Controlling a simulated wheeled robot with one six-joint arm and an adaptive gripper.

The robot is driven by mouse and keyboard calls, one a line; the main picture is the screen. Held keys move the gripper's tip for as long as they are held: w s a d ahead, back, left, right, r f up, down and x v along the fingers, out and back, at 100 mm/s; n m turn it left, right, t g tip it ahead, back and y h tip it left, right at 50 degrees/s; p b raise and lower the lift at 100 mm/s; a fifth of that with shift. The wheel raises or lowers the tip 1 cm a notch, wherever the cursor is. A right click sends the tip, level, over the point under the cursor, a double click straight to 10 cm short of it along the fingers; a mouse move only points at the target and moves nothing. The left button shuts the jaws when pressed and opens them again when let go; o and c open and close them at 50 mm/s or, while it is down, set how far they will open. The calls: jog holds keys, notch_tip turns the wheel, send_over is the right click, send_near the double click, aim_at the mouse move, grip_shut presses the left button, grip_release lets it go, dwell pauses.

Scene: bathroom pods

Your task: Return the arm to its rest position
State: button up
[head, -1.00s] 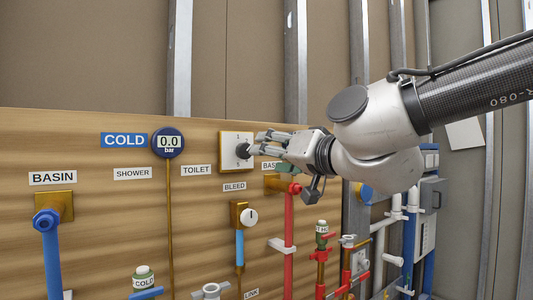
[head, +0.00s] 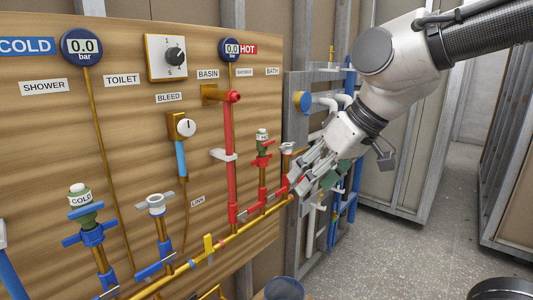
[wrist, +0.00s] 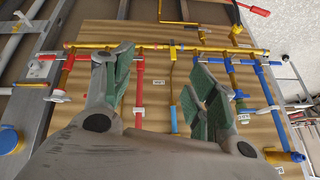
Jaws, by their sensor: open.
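My gripper (head: 316,172) is in the head view to the right of the wooden panel, in front of the right end of its pipework. Its fingers point down and to the left. In the wrist view my gripper (wrist: 160,85) has its two green-padded fingers wide apart with nothing between them. The wooden panel (head: 130,110) shows behind and left of the gripper in the head view. Whether the fingertips touch any pipe cannot be told. The fingers hide part of the pipes behind them.
The panel carries a rotary knob (head: 175,56), a cold gauge (head: 82,46), a hot gauge (head: 231,48), a bleed valve (head: 186,127) and red pipes (head: 231,170). A yellow pipe (head: 235,238) runs along its lower part. Grey floor (head: 400,250) is open at the right.

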jog(key=s+d+f+m+h, duration=0.1)
jog(key=s+d+m+h, duration=0.1)
jog(key=d, duration=1.1)
jog(key=s+d+f+m+h, duration=0.1)
jog(key=s+d+m+h, duration=0.2)
jog(key=d, duration=1.1)
jog(key=s+m, duration=0.2)
jog(key=shift+s+d+f+t, duration=0.15)
jog(key=shift+s+f+t, duration=0.15)
jog(key=shift+f, duration=0.05)
